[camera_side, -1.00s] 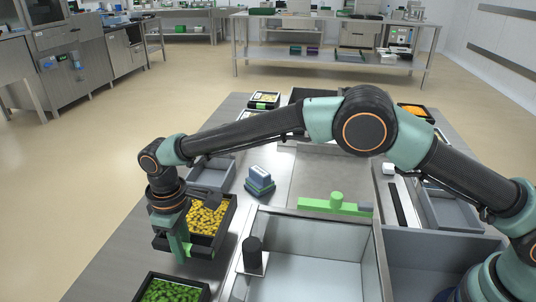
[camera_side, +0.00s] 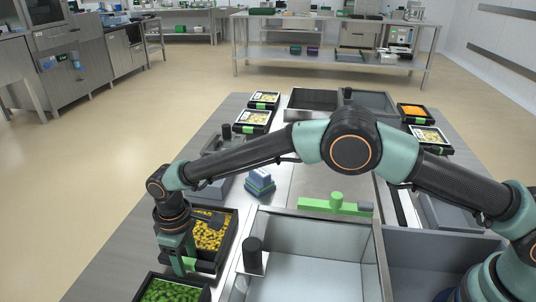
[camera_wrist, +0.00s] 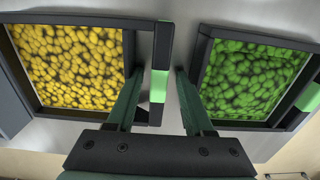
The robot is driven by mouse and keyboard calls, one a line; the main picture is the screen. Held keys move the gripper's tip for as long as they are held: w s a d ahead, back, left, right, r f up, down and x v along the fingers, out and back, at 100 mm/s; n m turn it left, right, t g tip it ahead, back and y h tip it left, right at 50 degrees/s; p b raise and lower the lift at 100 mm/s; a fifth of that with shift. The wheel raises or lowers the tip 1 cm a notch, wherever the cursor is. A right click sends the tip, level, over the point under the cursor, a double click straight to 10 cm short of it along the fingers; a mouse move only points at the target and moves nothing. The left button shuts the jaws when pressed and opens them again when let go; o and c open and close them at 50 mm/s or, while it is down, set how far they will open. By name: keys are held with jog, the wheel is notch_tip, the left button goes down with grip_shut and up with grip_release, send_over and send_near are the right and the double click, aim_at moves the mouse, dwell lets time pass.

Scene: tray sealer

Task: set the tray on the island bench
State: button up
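The black tray of yellow pieces (camera_side: 228,245) sits at the left of the steel bench top (camera_side: 116,250) and appears to rest on it. It also shows at the left of the wrist view (camera_wrist: 128,12), with its dark handle bar (camera_wrist: 163,45) and green mark. My gripper (camera_side: 182,270) is at the tray's near left side, pointing down. In the wrist view its fingers (camera_wrist: 160,72) stand apart on either side of the handle bar, with a gap visible on the right side. The fingertips are partly hidden in the side view.
A black tray of green pieces (camera_side: 208,292) lies close in front, to the right in the wrist view (camera_wrist: 200,50). A steel basin (camera_side: 240,288) with a black knob (camera_side: 252,246) is to the right. A blue-grey block (camera_side: 260,182) stands behind. Smaller filled trays (camera_side: 254,118) stand at the back.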

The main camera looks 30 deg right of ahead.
notch_tip(320, 180, up, 12)
jog(key=w+d+r+m+t, duration=0.1)
jog(key=d+r+m, duration=0.1)
jog(key=d+r, duration=0.75)
jog(key=s+d+r+m+t, duration=0.2)
jog(key=s+d+r, duration=0.15)
jog(key=d, duration=0.65)
jog(key=s+d+r+m+t, duration=0.1)
jog(key=s+d+r+m, duration=0.3)
jog(key=d, duration=0.5)
jog(key=s+d+f+m+t, duration=0.1)
jog(key=s+d+f, duration=0.3)
jog(key=s+d, duration=0.3)
jog(key=shift+s+f+t, duration=0.25)
jog(key=shift+s+t, duration=0.05)
jog(key=shift+s, duration=0.55)
